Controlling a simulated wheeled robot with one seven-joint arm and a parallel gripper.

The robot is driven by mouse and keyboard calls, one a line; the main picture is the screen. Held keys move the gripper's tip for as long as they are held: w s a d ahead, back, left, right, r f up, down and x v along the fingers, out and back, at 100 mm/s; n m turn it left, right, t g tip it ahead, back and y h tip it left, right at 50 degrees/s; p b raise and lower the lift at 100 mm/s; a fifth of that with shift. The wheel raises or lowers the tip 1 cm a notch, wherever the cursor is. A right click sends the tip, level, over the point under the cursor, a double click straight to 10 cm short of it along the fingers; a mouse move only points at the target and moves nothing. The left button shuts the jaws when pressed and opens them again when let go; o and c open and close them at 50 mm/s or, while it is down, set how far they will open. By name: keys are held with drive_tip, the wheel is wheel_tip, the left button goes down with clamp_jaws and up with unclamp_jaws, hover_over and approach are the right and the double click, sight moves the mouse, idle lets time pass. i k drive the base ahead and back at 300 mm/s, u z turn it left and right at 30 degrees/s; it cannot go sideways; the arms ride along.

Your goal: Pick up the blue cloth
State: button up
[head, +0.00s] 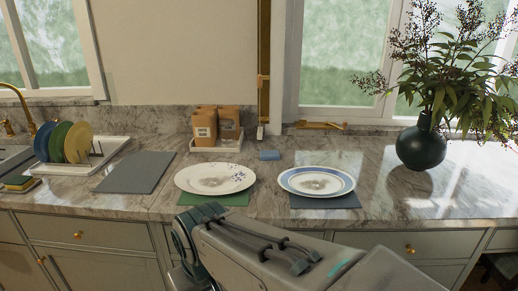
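A small light-blue folded piece (269,155), which looks like the blue cloth, lies on the marble counter behind and between two plates. It is too small to be sure whether it is cloth or a sponge. My arm crosses the bottom of the head view in front of the counter. My gripper's fingers do not show, so I cannot see whether they are open or shut.
A floral plate (215,179) and a blue-rimmed plate (316,181) stand on mats in front of the blue piece. Brown bags (204,127) stand on its left, a vase (421,146) far right. A grey-blue mat (134,172) and dish rack (101,152) are left.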

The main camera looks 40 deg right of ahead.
sight(264, 154)
drive_tip(key=z, duration=0.75)
drive_tip(key=i, duration=0.85)
drive_tip(key=z, duration=0.6)
